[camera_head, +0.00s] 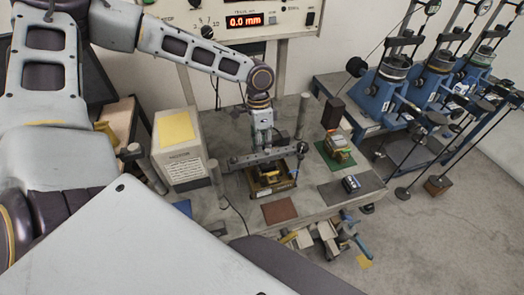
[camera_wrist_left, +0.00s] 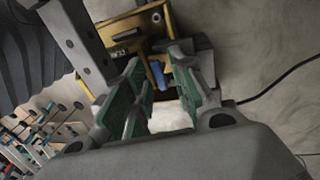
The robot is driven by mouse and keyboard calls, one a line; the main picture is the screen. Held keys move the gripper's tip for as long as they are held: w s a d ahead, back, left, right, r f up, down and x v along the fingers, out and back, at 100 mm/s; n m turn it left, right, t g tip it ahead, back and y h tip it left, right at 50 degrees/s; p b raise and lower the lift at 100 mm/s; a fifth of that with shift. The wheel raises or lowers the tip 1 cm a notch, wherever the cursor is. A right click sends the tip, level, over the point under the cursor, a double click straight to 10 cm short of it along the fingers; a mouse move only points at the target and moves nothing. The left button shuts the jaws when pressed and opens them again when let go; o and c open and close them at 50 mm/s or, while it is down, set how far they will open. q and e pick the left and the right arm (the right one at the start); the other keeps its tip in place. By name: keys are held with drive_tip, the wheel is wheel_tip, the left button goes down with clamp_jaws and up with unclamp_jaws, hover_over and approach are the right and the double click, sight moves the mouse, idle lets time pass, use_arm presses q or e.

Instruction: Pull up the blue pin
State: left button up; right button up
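The blue pin (camera_wrist_left: 159,75) shows in the left wrist view as a short blue piece, between the far ends of my left gripper's fingers. It stands at a wooden, yellowish box fixture (camera_wrist_left: 190,18) with dark parts on it. My left gripper (camera_wrist_left: 158,62) has green-padded fingers spread apart, with a gap visible around the pin. In the head view my left gripper (camera_head: 266,158) points down over the box fixture (camera_head: 271,186), and the pin is hidden there. I cannot tell how deep the pin lies between the fingers. My right gripper is not in view.
A horizontal metal bar (camera_head: 245,160) and upright posts stand close around my left gripper. A beige box (camera_head: 181,150) is at left. A green mat (camera_head: 325,158) with a stacked block lies at right. A brown mat (camera_head: 279,210) lies in front. Blue lever machines (camera_head: 385,90) stand further right.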

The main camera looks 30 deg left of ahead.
use_arm(q)
wheel_tip(320, 180, up, 7)
drive_tip(key=w+a+p, duration=0.1)
drive_tip(key=p, duration=0.4)
drive_tip(key=shift+w+a+p, duration=0.2)
drive_tip(key=shift+a+p, duration=0.05)
drive_tip(key=shift+p, duration=0.05)
idle(0.4)
drive_tip(key=shift+s, duration=0.1)
idle(1.1)
